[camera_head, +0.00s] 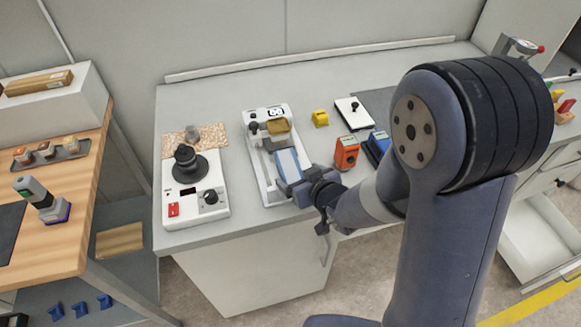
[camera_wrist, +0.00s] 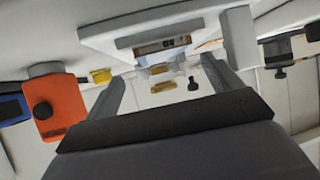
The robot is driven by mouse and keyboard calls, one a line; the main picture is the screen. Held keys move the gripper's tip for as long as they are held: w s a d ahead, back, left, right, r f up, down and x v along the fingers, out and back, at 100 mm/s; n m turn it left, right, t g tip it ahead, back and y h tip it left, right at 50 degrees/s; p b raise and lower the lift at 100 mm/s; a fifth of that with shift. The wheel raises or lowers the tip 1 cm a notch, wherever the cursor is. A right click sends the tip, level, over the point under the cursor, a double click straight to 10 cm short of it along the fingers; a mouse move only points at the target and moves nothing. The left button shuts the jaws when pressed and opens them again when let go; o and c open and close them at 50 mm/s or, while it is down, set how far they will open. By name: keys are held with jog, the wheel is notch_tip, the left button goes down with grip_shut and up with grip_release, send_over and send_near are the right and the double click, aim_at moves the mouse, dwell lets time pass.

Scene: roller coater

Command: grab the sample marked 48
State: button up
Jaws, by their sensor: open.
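I cannot read the number 48 on anything in either view. A white roller coater frame (camera_head: 256,162) stands on the grey bench in the head view, with dark characters on a white patch (camera_head: 268,113) at its back that are too small to read surely. A gold-brown block (camera_head: 278,126) sits just in front of that patch. My gripper (camera_head: 277,141) is over the coater frame, close to the block. In the wrist view my gripper (camera_wrist: 163,75) has its two fingers wide apart. Nothing is clearly held between them. My gripper and wrist hide part of the coater.
An orange box (camera_head: 346,153) and a blue box (camera_head: 377,146) stand right of the coater. A yellow block (camera_head: 320,118) lies behind them. A white device with a black knob (camera_head: 194,190) stands to the left. The orange box shows in the wrist view (camera_wrist: 60,104) at left.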

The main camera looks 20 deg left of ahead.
aim_at(289, 168)
jog(key=shift+p+x, duration=0.4)
jog(key=shift+x, duration=2.15)
jog(key=shift+c, duration=0.3)
jog(key=shift+d, duration=0.1)
jog(key=c, duration=1.1)
jog(key=shift+r, duration=0.1)
